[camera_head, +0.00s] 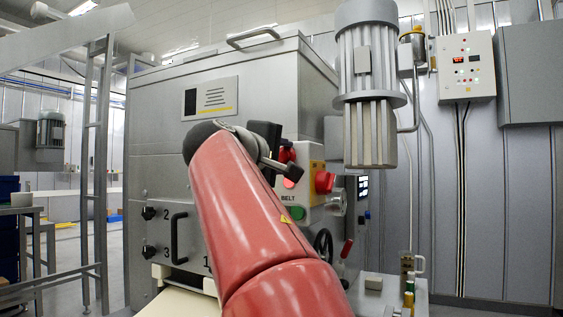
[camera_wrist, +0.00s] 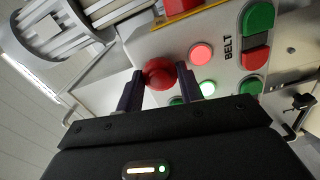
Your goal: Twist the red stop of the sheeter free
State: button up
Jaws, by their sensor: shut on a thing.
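The red stop is a round red mushroom knob (camera_wrist: 160,72) on the grey control box, beside the BELT label. In the wrist view my gripper (camera_wrist: 160,84) has one dark finger on each side of it and is shut on it. In the head view my gripper (camera_head: 281,158) is at the left part of the box, and a red part of the stop (camera_head: 287,154) shows between the fingers. My red arm hides the lower left of the box. How far the stop is turned cannot be told.
The control box (camera_head: 311,153) also bears a red switch (camera_head: 325,181) on a yellow plate. Beside the stop are a lit red lamp (camera_wrist: 200,53), a bright pale-green lamp (camera_wrist: 207,88) and several green and red buttons. A finned motor (camera_head: 366,85) hangs close at the upper right.

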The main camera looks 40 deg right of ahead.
jog(key=shift+m, duration=0.3)
jog(key=o, duration=1)
jog(key=shift+d, duration=0.1)
